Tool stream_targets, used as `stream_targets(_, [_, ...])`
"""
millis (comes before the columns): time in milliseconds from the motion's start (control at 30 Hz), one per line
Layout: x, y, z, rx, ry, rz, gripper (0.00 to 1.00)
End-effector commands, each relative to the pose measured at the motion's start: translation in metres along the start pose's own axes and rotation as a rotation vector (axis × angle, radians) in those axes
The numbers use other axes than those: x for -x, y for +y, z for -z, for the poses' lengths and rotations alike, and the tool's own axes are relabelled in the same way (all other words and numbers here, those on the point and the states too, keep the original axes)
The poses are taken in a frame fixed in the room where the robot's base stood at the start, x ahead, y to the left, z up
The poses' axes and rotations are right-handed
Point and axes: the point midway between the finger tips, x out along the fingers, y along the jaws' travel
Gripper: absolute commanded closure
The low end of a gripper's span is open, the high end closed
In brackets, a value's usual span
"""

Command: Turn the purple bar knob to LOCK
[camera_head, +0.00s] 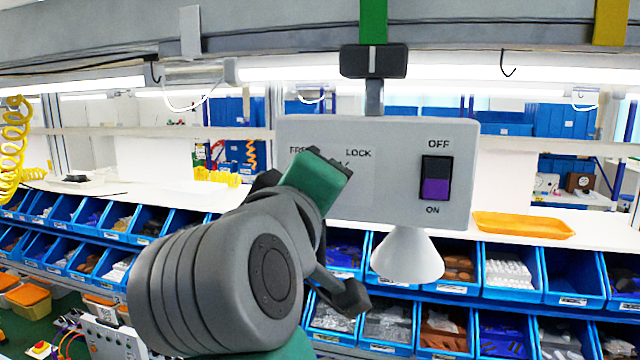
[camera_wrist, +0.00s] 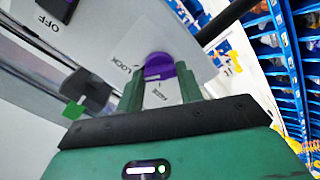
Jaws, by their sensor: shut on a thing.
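The purple bar knob (camera_wrist: 157,66) sits on a light grey panel (camera_head: 390,190) in the wrist view. My gripper (camera_wrist: 160,77) is shut on it, with one green finger on each side. The LOCK label (camera_wrist: 120,66) is to the left of the knob, and the FREE label (camera_wrist: 158,95) is below it, between the fingers. In the head view my gripper (camera_head: 320,172) and wrist cover the knob. The LOCK label (camera_head: 358,153) shows there just above the gripper, and FREE is partly covered. I cannot tell exactly which label the bar points to.
A rocker switch (camera_head: 437,178) marked OFF and ON, with a purple lower half, is at the panel's right. A white cone (camera_head: 407,255) hangs below the panel. Blue bins (camera_head: 510,270) and an orange tray (camera_head: 522,225) are behind. A dark bracket (camera_head: 374,62) is above.

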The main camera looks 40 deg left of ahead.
Motion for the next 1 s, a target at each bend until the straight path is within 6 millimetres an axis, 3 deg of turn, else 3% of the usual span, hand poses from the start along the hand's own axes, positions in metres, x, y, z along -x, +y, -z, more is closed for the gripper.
stream_targets(400, [0.0004, 0.0002, 0.0011, -0.209, 0.002, 0.0, 0.86])
stream_targets(1000, [0.0005, 0.0003, 0.0005, -0.254, 0.002, -0.001, 0.86])
